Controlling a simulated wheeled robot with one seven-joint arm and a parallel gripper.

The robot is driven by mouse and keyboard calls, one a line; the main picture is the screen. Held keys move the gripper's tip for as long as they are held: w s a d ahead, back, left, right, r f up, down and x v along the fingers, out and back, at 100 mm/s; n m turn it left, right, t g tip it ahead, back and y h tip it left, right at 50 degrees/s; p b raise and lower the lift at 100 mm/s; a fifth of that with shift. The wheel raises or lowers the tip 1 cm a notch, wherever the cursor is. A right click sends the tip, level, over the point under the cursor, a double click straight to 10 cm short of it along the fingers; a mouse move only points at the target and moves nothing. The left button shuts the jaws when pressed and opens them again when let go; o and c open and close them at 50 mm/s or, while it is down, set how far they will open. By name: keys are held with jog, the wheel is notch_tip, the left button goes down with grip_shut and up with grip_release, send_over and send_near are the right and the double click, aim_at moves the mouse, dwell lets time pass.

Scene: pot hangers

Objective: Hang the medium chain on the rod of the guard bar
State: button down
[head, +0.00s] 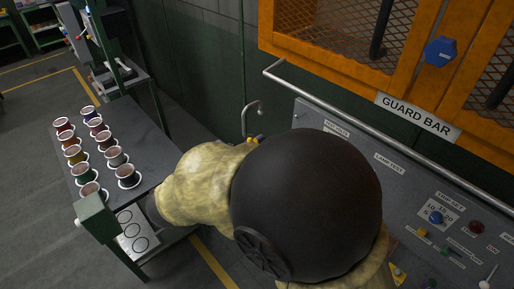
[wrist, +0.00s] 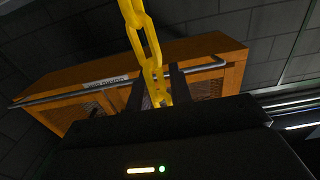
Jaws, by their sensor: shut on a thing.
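The yellow chain (wrist: 133,14) rises out of the top of the wrist view and runs down between the dark fingers of my gripper (wrist: 157,92), which is shut on it. The guard bar is a grey metal rod (head: 340,112) in front of the orange cabinet; it also shows behind the chain in the wrist view (wrist: 60,98). In the head view my arm hides the gripper and most of the chain. A silver hook (head: 246,120) with a bit of yellow at its foot shows above my arm, left of the rod's bent end. I cannot tell its exact distance from the rod.
The orange cabinet (head: 395,80) with mesh doors is behind the rod. A grey control panel (head: 330,118) with knobs lies below it. A dark table (head: 128,118) with several coloured cups stands at the left. Open floor lies further left.

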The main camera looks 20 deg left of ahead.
jog(key=f+b+x, duration=0.3)
jog(key=x, duration=1.2)
dwell(1.5)
jog(key=shift+w+d, duration=0.1)
jog(key=c, duration=1.2)
grip_release()
jog(key=shift+o, duration=0.2)
jog(key=b+v, duration=0.5)
jog(key=v, duration=1.2)
jog(key=shift+b, duration=0.4)
